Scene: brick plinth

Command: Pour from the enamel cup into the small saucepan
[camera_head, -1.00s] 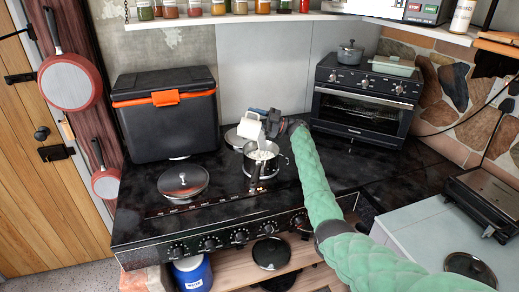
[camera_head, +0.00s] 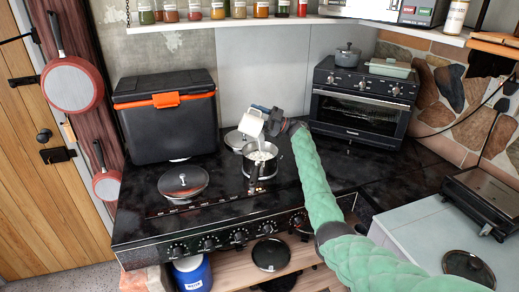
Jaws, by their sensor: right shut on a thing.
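The white enamel cup (camera_head: 251,122) is tilted above the small saucepan, its mouth tipped down toward the pan. White contents run from the cup down into the small saucepan (camera_head: 265,172), and a white heap shows inside it. The saucepan stands upright on the black stove top, its dark handle toward the front. My right gripper (camera_head: 264,116) is shut on the cup from its right side; the fingertips are partly hidden behind the cup. My left gripper is not in view.
A lidded pan (camera_head: 183,182) sits on the stove to the left. A black cool box (camera_head: 166,125) with an orange latch stands behind it. A small oven (camera_head: 362,107) stands at the back right. The stove's right part is clear.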

